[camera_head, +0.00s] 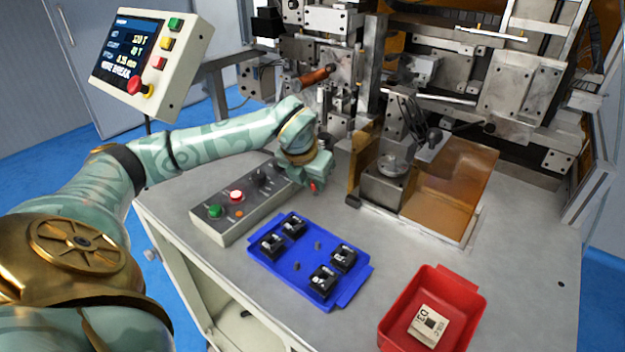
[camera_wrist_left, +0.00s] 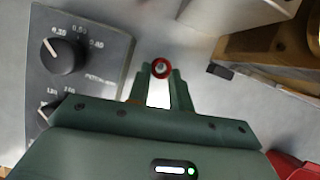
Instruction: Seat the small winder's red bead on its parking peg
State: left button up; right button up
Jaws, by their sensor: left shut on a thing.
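My left gripper (camera_head: 314,184) reaches in from the left and points down over the table, just right of the grey control box. It is shut on the small red bead (camera_head: 313,188), which shows at its fingertips. The winder machine (camera_head: 400,105) stands behind and to the right of the gripper. I cannot make out the parking peg in either view. My right gripper is not in view.
The grey control box (camera_head: 222,222) lies close to the gripper's left. A blue tray (camera_head: 277,277) with several black parts is in front. A red bin (camera_head: 462,285) holds a labelled card. An amber guard (camera_head: 450,185) stands right. Bare table shows between gripper and machine.

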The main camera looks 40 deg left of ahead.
pick_arm(q)
jog(key=shift+f, duration=0.15)
jog(key=shift+f+b, duration=0.6)
jog(key=shift+f, duration=0.25)
jog(key=o, duration=1)
jog(key=p+v, duration=0.4)
jog(key=v, duration=1.2)
jog(key=shift+s+r, duration=0.1)
jog(key=shift+s, duration=0.05)
